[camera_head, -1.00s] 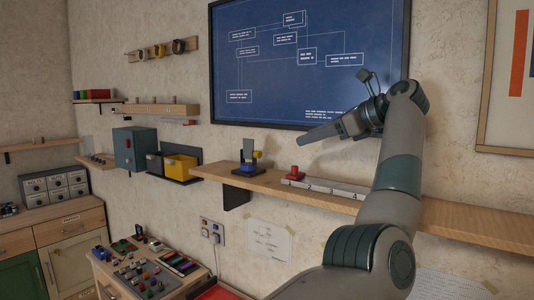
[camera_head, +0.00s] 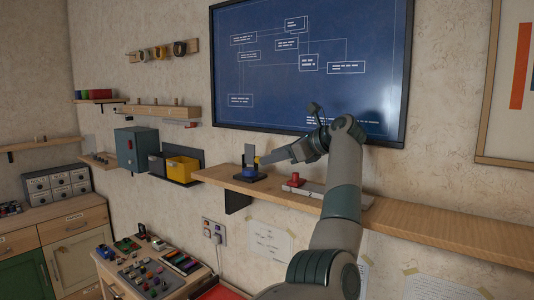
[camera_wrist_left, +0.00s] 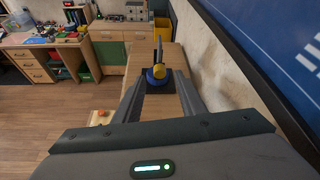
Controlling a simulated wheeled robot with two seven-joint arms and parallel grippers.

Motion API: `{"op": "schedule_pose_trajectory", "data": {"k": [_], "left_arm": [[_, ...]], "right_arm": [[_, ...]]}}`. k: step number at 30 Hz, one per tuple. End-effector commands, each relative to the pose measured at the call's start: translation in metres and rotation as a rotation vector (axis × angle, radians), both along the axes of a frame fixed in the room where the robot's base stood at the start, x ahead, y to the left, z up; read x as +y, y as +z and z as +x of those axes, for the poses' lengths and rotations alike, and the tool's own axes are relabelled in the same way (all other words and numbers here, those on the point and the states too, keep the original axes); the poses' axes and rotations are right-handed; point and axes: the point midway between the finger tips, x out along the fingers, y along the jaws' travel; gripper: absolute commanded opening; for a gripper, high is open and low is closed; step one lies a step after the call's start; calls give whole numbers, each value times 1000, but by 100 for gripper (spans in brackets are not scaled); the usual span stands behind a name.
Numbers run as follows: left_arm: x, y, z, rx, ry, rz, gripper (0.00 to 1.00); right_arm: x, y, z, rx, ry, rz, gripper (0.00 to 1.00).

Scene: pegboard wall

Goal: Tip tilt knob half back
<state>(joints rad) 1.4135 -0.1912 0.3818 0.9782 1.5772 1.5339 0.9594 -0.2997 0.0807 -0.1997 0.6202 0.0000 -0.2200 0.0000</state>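The tilt knob (camera_head: 249,172) stands on the wooden wall shelf. It has a dark base, a blue body, a yellow part and an upright grey plate. In the left wrist view the tilt knob (camera_wrist_left: 158,72) shows just ahead, between the lines of my two fingers, with its thin plate standing up. My left gripper (camera_head: 265,159) reaches in from the right at the knob's height, close to it. Its fingers are spread, with a clear gap between them in the left wrist view (camera_wrist_left: 160,88). I cannot tell whether a finger touches the knob. My right gripper is not in view.
A red knob on a pale slider rail (camera_head: 296,182) sits on the shelf (camera_head: 440,222) below my left forearm. The blueprint board (camera_head: 300,65) hangs behind my arm. A yellow bin (camera_head: 182,169) and a teal box (camera_head: 137,149) are mounted further left.

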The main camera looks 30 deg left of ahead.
Motion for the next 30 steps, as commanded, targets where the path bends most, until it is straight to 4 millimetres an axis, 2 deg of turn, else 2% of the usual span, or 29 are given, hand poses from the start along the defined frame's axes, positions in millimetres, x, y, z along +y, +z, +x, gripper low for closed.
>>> {"op": "schedule_pose_trajectory", "data": {"k": [3, 7, 19, 20, 24, 30], "left_arm": [[15, -4, 2, 2, 1, 0, 37], [25, -9, 4, 1, 1, 0, 37], [29, -13, 5, 0, 0, -1, 37], [29, -13, 5, 0, 0, -1, 35], [29, -12, 5, 0, 0, -1, 1], [29, -12, 5, 2, 0, -1, 0]], "right_arm": [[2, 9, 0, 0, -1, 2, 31], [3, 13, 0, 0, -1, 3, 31], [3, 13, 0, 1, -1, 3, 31], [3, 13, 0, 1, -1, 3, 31], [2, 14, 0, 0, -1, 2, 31], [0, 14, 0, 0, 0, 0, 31]]}}
